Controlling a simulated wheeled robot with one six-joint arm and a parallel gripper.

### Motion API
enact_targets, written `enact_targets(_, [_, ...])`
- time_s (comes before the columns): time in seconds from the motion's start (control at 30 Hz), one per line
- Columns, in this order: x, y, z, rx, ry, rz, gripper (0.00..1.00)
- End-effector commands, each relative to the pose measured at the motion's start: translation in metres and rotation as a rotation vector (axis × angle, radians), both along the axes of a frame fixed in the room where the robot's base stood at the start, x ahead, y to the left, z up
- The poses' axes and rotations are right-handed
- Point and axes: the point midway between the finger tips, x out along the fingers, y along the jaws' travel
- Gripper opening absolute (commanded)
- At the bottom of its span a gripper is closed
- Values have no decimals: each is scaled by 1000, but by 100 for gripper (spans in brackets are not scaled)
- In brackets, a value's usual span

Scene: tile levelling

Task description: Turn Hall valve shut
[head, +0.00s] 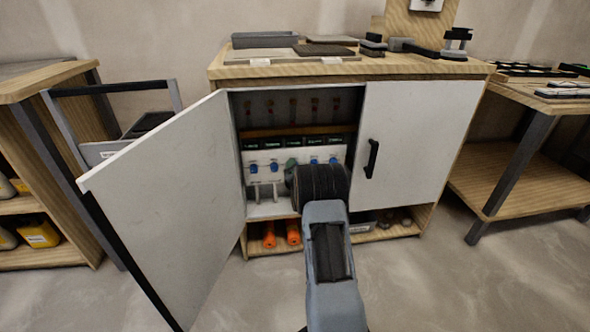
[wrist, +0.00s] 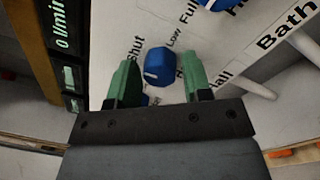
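The Hall valve knob (wrist: 160,65) is blue with a pale mark on its face, on a white panel marked Shut, Low and Full. The word Hall is partly covered by a finger. My gripper (wrist: 163,75) is open, its two green fingers standing on either side of the knob with gaps visible; I cannot tell whether they touch it. I cannot tell which word the mark points at. In the head view my dark wrist reaches into the cabinet (head: 415,130) toward the row of blue knobs and hides part of the panel.
Another blue knob (wrist: 235,3) lies beyond the right finger. The Bath label (wrist: 287,25) and white pegs (wrist: 255,88) are to the right. A dark display strip (wrist: 68,50) runs along the left. The cabinet's left door (head: 165,200) stands open; the right door (head: 410,140) is shut.

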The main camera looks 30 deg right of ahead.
Motion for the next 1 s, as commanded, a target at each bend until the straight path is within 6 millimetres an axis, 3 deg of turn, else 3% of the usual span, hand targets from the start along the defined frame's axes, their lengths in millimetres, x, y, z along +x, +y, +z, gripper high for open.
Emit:
enact_targets(0.13, [0, 0, 0, 1, 0, -1, 58])
enact_targets(0.47, [-5, 3, 0, 1, 1, 0, 58])
enact_targets(1.0, [-94, 45, -3, 3, 4, -1, 58])
